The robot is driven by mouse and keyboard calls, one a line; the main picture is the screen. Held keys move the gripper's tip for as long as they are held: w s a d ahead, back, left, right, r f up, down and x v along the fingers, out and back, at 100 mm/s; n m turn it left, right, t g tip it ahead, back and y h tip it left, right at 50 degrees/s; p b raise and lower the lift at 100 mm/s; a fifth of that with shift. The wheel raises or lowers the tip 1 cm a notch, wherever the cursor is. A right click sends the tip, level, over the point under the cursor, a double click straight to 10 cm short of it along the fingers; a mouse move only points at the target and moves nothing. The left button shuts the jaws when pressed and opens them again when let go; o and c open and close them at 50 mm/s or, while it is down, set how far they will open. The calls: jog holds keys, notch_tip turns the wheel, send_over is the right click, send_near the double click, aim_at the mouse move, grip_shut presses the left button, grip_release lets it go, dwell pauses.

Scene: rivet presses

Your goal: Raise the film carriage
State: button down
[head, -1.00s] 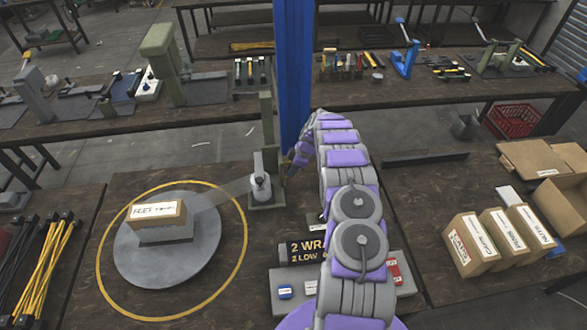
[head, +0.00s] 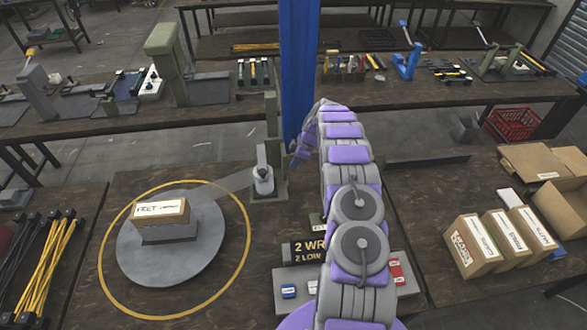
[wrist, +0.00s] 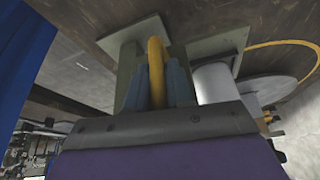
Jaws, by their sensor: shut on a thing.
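The film carriage (head: 262,181) is a grey-white unit with a film roll, beside the green mast (head: 271,125). A translucent film runs from it to the box (head: 160,211) on the round grey turntable (head: 207,235). In the wrist view, my gripper (wrist: 159,82) has its two blue-grey fingers closed on either side of a yellow handle (wrist: 156,60). The pale roll (wrist: 213,80) is just right of the fingers, and a green post (wrist: 127,75) is behind them. In the head view my gripper (head: 297,154) is small beside the mast, and the handle cannot be made out.
A blue upright column (head: 298,70) stands just behind the mast. A yellow ring (head: 103,263) circles the turntable. A labelled grey panel (head: 280,278) is in front, partly hidden by my arm. Cartons (head: 470,245) stand at right, yellow-black tools (head: 50,260) at left.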

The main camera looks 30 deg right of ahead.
jog(key=r, duration=0.3)
jog(key=shift+d+r, duration=0.2)
jog(key=shift+d, duration=0.05)
jog(key=c, duration=1.2)
grip_release()
jog(key=shift+d, duration=0.1)
jog(key=shift+o, duration=0.4)
jog(key=shift+d+f, duration=0.1)
jog(key=shift+f, duration=0.05)
jog(key=shift+r, duration=0.2)
jog(key=v, duration=1.7)
jog(key=shift+p, duration=0.3)
jog(key=shift+s, duration=0.1)
